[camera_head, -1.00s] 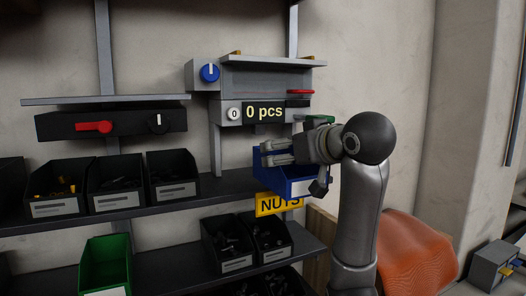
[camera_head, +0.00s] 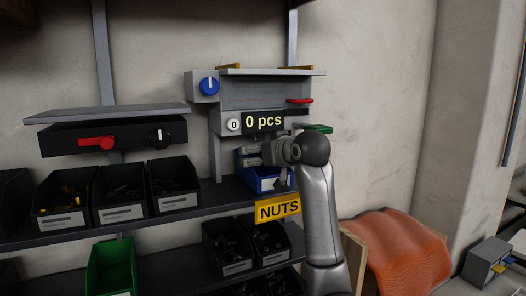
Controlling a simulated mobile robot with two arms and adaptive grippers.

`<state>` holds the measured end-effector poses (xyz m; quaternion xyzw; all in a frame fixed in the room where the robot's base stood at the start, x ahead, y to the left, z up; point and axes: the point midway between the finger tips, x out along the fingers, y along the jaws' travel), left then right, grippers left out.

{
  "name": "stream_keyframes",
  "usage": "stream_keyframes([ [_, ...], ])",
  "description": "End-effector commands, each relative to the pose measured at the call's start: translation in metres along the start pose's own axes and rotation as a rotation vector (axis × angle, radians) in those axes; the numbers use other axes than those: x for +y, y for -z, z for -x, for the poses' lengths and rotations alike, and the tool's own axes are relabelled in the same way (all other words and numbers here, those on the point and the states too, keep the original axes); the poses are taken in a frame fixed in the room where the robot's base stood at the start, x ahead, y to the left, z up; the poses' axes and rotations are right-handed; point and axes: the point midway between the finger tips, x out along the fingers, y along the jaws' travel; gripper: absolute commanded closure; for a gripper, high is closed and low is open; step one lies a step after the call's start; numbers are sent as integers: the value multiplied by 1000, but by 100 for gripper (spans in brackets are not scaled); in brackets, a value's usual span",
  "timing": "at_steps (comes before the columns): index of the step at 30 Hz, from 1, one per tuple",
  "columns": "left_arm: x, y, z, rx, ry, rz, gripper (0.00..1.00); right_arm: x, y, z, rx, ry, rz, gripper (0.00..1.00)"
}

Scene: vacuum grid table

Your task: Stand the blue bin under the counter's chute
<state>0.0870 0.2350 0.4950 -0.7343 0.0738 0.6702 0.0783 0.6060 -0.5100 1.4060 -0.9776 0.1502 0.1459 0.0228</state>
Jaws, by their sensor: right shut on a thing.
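The blue bin (camera_head: 262,181) is under the counter (camera_head: 262,100), whose display reads 0 pcs, on the upper shelf above the yellow NUTS sign. My right gripper (camera_head: 250,153) is shut on the blue bin near its top. The gripper and wrist hide the bin's upper right part and the chute's outlet. I cannot tell whether the bin's base touches the shelf. My left gripper is not in view.
Black bins with small parts (camera_head: 121,191) stand on the shelf to the left. A green bin (camera_head: 111,266) and black bins (camera_head: 246,243) are on the lower shelf. The yellow NUTS sign (camera_head: 278,209) hangs at the shelf's front edge. Orange mesh (camera_head: 398,252) lies at right.

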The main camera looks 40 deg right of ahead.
Motion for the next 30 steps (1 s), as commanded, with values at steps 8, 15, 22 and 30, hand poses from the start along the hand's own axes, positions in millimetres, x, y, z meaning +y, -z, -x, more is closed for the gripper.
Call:
stream_keyframes([
  [8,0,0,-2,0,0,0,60,0,-2,0,1,0,0,42],
  [15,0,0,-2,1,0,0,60,0,-3,0,0,0,0,0],
  [22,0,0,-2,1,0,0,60,0,-3,0,0,0,0,0],
  [30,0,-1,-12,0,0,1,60,1,-2,22,6,-2,2,0],
])
